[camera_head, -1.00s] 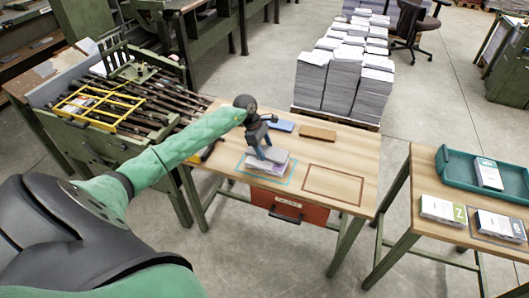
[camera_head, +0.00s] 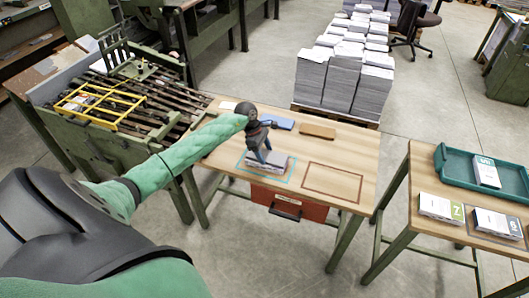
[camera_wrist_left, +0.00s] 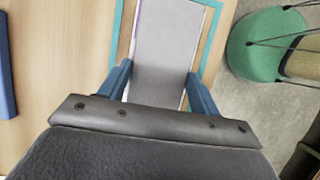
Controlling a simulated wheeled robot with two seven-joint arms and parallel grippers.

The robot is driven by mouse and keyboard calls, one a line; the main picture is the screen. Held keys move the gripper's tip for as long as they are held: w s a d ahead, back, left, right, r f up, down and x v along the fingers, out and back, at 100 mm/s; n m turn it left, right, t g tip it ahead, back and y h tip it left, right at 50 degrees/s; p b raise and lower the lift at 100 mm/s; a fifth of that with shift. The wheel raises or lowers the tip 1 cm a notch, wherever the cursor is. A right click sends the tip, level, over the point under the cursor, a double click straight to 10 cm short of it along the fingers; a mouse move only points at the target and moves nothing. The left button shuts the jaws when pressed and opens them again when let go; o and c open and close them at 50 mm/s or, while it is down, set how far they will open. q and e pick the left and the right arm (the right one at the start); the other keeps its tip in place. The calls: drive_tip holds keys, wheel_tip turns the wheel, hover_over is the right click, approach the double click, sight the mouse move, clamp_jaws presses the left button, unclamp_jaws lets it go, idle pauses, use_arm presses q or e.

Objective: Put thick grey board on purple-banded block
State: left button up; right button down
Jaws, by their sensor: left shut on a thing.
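The thick grey board (camera_wrist_left: 165,50) is between the two blue fingers of my left gripper (camera_head: 265,161), which is shut on it. The board lies flat over a stack inside the cyan outlined area on the wooden table. A thin purple edge shows along the stack's side in the left wrist view, which fits the purple-banded block (camera_wrist_left: 212,12) under the board. The board largely covers the block, and I cannot tell whether they touch. My right gripper is not in view.
A blue block (camera_head: 277,122) and a brown block (camera_head: 317,131) lie at the table's back. An empty brown outlined area (camera_head: 332,183) is to the right. Paper stacks (camera_head: 340,80) stand behind.

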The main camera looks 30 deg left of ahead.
use_arm(q)
drive_tip(key=o, duration=1)
drive_tip(key=shift+o, duration=0.2)
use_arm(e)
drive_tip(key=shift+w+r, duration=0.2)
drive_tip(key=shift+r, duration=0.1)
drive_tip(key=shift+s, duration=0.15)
use_arm(q)
drive_tip(key=shift+r, duration=0.15)
drive_tip(key=shift+a+r, duration=0.1)
drive_tip(key=shift+a, duration=0.05)
drive_tip(key=shift+a+r, duration=0.1)
drive_tip(key=shift+r, duration=0.15)
drive_tip(key=b+v, duration=0.4)
drive_tip(key=v, duration=0.7)
drive_tip(key=shift+b, duration=0.4)
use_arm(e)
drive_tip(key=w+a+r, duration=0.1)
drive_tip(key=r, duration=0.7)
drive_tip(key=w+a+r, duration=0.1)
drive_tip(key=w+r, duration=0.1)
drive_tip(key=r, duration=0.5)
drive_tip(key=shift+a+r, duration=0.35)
use_arm(q)
drive_tip(key=shift+s, duration=0.1)
